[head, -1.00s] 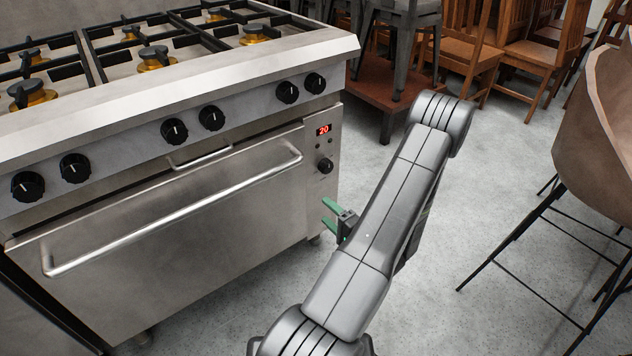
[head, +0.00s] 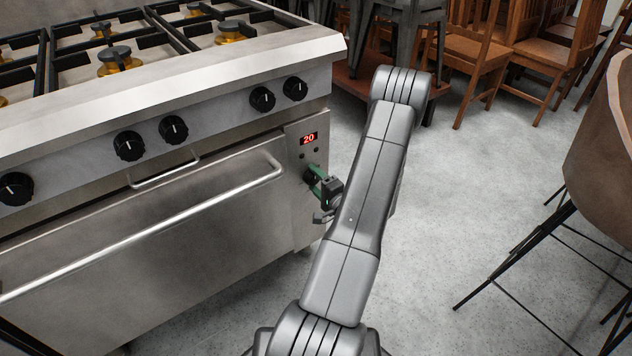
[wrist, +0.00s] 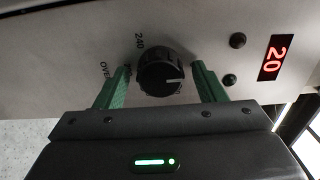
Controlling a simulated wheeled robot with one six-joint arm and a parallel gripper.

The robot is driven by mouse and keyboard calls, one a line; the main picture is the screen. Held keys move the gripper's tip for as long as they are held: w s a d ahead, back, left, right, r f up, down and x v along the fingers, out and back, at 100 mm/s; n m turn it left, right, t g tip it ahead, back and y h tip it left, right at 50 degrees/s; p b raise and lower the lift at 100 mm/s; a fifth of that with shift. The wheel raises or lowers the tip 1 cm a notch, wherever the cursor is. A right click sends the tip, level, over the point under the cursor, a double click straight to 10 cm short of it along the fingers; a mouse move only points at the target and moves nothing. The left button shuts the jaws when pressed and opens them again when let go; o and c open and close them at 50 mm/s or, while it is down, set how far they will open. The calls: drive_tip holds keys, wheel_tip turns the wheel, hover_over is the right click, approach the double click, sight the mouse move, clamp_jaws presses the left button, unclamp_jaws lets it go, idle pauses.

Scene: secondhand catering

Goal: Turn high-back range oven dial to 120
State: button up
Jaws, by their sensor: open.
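The oven dial (wrist: 160,74) is a black round knob with a white pointer line, on the range's right-hand panel. In the wrist view it sits between the two green fingers of my gripper (wrist: 160,88). The fingers are open, one on each side of the knob; I cannot tell if either touches it. The marking 240 and part of the word OVEN show beside it; other marks are partly hidden. The red display (wrist: 275,58) reads 20, and it also shows in the head view (head: 308,138). In the head view my gripper (head: 313,178) is at the dial, mostly covering it.
The steel range (head: 215,90) has a row of black burner knobs and a long oven door handle (head: 150,232) left of the dial. Wooden chairs (head: 480,60) stand behind. A brown stool (head: 600,150) is at right. Grey floor is clear between.

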drive_tip(key=c, duration=1)
drive_tip(key=shift+m, duration=0.4)
drive_tip(key=m+b, duration=0.2)
drive_tip(key=m, duration=0.2)
drive_tip(key=shift+m, duration=0.3)
drive_tip(key=m, duration=0.6)
drive_tip(key=shift+m, duration=0.3)
drive_tip(key=o, duration=1)
